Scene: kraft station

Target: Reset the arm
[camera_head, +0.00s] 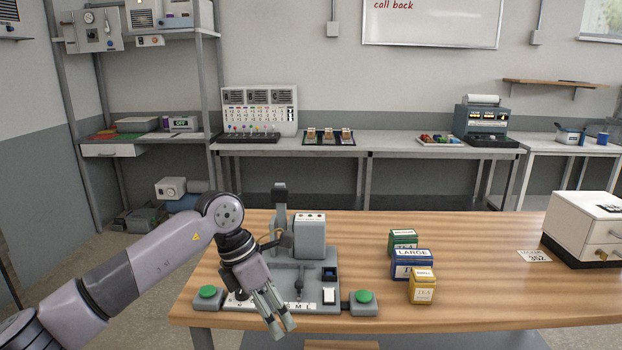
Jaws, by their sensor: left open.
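My left arm (150,258) comes in from the lower left and bends down at its elbow over the wooden table. My left gripper (282,328) is open and empty, pointing down over the table's front edge. It is in front of a grey machine (310,238) and hides part of its base. The machine has a green button on its left (208,292) and another on its right (363,296). My right gripper is not in view.
A green box (403,238), a blue box marked LARGE (411,258) and a yellow box (423,288) stand right of the machine. A white drawer cabinet (585,228) stands at the table's right. A bench (400,152) runs along the back wall.

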